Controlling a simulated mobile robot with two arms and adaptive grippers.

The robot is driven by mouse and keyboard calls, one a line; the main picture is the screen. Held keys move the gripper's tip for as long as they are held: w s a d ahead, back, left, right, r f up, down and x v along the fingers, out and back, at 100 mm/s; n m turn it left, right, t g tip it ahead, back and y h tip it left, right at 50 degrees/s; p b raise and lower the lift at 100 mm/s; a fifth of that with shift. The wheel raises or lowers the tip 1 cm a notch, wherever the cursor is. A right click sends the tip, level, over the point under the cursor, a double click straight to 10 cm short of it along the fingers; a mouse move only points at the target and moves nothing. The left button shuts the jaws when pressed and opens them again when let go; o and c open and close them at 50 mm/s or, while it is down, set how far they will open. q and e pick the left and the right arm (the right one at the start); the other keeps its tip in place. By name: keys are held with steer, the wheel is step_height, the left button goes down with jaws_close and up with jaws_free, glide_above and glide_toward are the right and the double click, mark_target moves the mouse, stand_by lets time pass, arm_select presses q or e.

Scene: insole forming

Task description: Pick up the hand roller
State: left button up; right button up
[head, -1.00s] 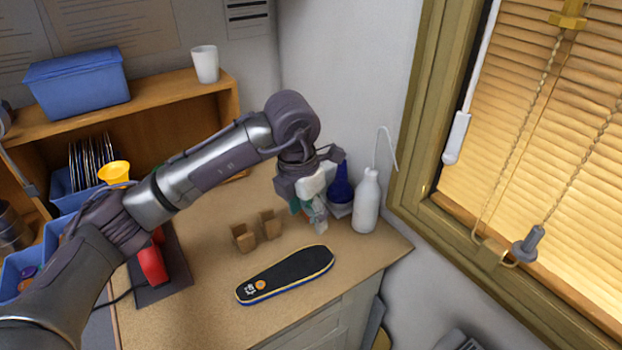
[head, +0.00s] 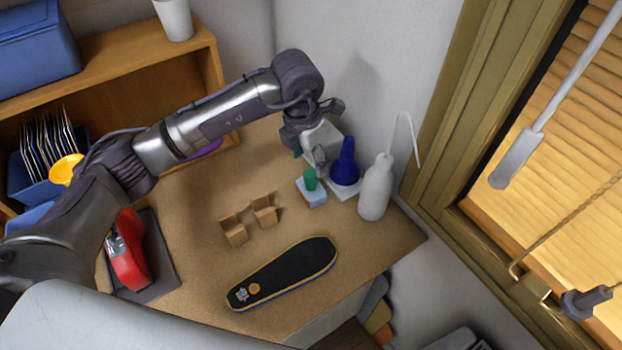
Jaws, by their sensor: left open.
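I cannot make out a hand roller for certain. Two small brown notched blocks (head: 236,232) stand on the bench with nothing resting on them. A black insole (head: 285,272) with an orange dot lies flat in front of them. My left gripper (head: 317,157) is open at the back right of the bench, above and behind a small green-topped, light blue item (head: 311,190). Its fingers are small and partly merge with the pale box behind. My left forearm hides part of the bench and shelf; a bit of something purple (head: 206,149) shows behind it. My right gripper is out of view.
A blue cone-shaped item (head: 346,164) and a white bottle (head: 376,188) with a thin tube stand close right of the gripper. A red tool (head: 128,252) lies on a dark mat at left. The window frame (head: 455,135) bounds the right. Bench around the insole is clear.

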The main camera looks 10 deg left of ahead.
mark_target(311, 173)
arm_select(q)
steer(key=shift+w+f, duration=0.15)
steer(key=shift+f, duration=0.85)
steer(key=shift+w+f+p, duration=0.2)
steer(key=shift+f+p, duration=0.9)
steer(key=shift+p, duration=0.1)
step_height(311, 173, down, 2)
steer(key=shift+w+d+f+p, duration=0.15)
steer(key=shift+f+p, duration=0.1)
steer(key=shift+p, duration=0.15)
steer(key=shift+w+f, duration=0.1)
steer(key=shift+f, duration=0.25)
steer(key=c, duration=1.2)
steer(key=shift+r, duration=0.1)
jaws_close()
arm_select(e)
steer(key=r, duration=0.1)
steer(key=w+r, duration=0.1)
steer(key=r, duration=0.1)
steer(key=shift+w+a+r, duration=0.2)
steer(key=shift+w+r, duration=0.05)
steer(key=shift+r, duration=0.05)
